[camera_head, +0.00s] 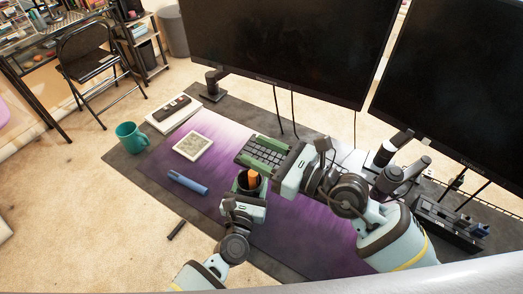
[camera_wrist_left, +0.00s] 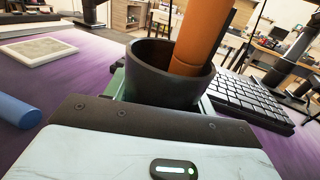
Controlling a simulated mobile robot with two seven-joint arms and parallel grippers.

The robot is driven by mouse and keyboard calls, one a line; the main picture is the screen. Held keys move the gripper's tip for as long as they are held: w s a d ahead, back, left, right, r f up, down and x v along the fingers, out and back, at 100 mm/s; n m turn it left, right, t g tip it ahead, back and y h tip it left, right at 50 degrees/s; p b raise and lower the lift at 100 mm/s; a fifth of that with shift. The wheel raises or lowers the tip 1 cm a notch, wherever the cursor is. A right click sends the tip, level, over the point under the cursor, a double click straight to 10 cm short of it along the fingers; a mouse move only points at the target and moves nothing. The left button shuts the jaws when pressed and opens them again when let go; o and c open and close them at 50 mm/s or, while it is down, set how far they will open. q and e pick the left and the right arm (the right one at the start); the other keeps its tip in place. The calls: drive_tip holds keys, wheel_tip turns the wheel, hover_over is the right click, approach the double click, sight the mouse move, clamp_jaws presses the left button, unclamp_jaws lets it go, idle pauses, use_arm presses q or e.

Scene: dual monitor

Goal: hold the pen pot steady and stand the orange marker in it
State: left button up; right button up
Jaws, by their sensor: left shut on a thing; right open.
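The pen pot (camera_head: 242,183) is a dark round cup on the desk mat. It also shows large in the left wrist view (camera_wrist_left: 155,80). My left gripper (camera_head: 247,187) is shut on the pot, its green fingers at the pot's sides. The orange marker (camera_head: 253,178) stands in the pot, leaning slightly; it also shows in the left wrist view (camera_wrist_left: 202,35), its lower end hidden inside the pot. My right gripper (camera_head: 264,158) is open, just above and to the right of the marker in the head view, apart from it.
A keyboard (camera_head: 259,157) lies behind the pot, partly covered by my right gripper. A blue cylinder (camera_head: 187,182), a framed tile (camera_head: 193,146), a teal mug (camera_head: 131,137) and a white book (camera_head: 173,114) lie to the left. Two monitors (camera_head: 290,45) stand behind. The mat's left front is mostly clear.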

use_arm(q)
drive_tip(key=o, duration=1.1)
drive_tip(key=v, duration=1.2)
